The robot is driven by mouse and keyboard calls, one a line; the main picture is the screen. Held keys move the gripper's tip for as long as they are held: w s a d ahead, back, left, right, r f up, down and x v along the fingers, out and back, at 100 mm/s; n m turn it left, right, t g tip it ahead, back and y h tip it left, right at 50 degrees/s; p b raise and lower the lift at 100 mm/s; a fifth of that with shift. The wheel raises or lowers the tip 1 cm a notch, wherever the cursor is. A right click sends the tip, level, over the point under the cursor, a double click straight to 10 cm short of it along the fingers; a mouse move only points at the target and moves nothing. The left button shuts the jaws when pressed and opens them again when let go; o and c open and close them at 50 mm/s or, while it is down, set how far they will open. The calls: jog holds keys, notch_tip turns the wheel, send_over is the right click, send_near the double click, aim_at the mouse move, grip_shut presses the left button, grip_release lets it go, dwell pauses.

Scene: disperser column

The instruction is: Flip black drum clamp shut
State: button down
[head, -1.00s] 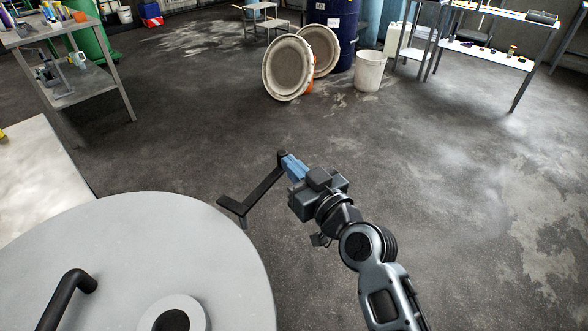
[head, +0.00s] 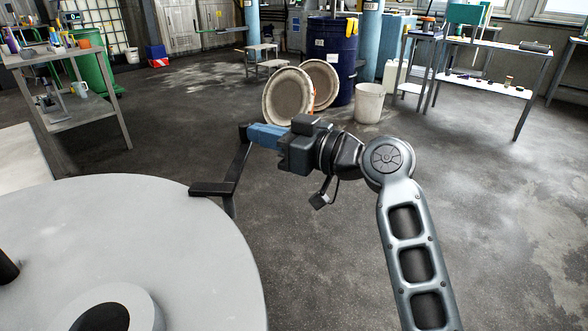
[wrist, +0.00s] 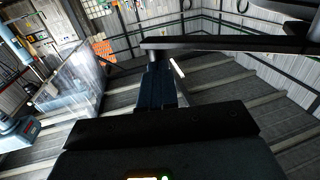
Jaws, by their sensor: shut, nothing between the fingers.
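The black drum clamp (head: 213,188) sits at the right rim of a pale grey round drum lid (head: 150,215). Its flat bar lies at the rim, and its long lever rises from there to an end beside my fingertips. My gripper (head: 252,135), with blue fingers, is at the lever's upper end, right of and beyond the lid. The fingers are shut with nothing between them; whether they touch the lever is hard to tell. In the wrist view the fingers (wrist: 155,85) point up to a dark bar of the clamp (wrist: 225,43) crossing in front of their tips.
A black handle (head: 8,268) and a round fitting (head: 105,312) are on the lid. A cluttered bench (head: 75,110) stands back left. Two round lids, a blue drum (head: 333,60) and a white bucket (head: 369,103) stand behind. Open floor lies right of my arm.

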jog(key=a+n+g+y+b, duration=0.3)
jog(key=a+n+g+b, duration=0.4)
jog(key=a+g+b, duration=0.3)
jog(key=shift+s+a+n+g, duration=0.3)
jog(key=shift+a+g, duration=0.25)
jog(key=shift+g, duration=0.25)
jog(key=shift+a, duration=0.15)
jog(key=shift+s, duration=0.1)
